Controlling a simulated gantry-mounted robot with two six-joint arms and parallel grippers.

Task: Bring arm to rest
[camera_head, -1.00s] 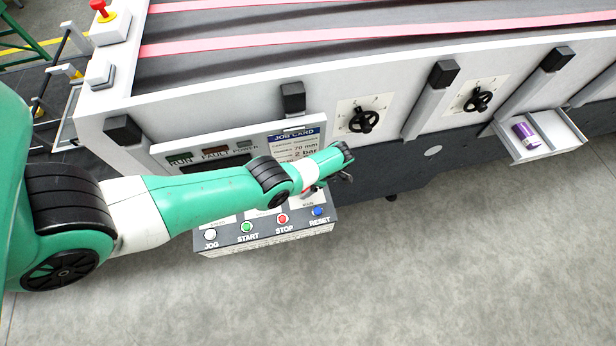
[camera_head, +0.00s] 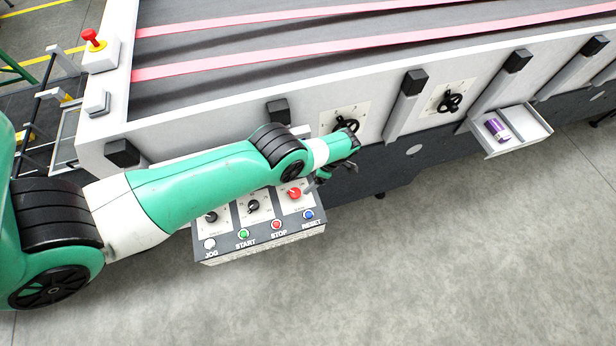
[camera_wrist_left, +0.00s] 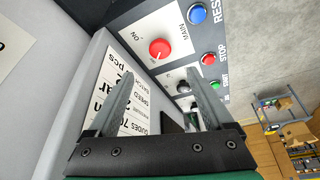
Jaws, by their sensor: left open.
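My left arm reaches in from the left in the head view, over the control panel. My left gripper (camera_head: 338,172) is at the panel's right end, near the red main knob (camera_head: 295,193). In the left wrist view the left gripper (camera_wrist_left: 160,95) is open, with nothing between its two fingers. The red main knob (camera_wrist_left: 159,49) shows beyond the fingertips, apart from them. My right gripper is not in view.
The control panel (camera_head: 262,247) has several buttons and knobs along the machine's front. A tray (camera_head: 538,128) holds a purple can (camera_head: 497,130). The floor (camera_head: 440,260) in front is clear.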

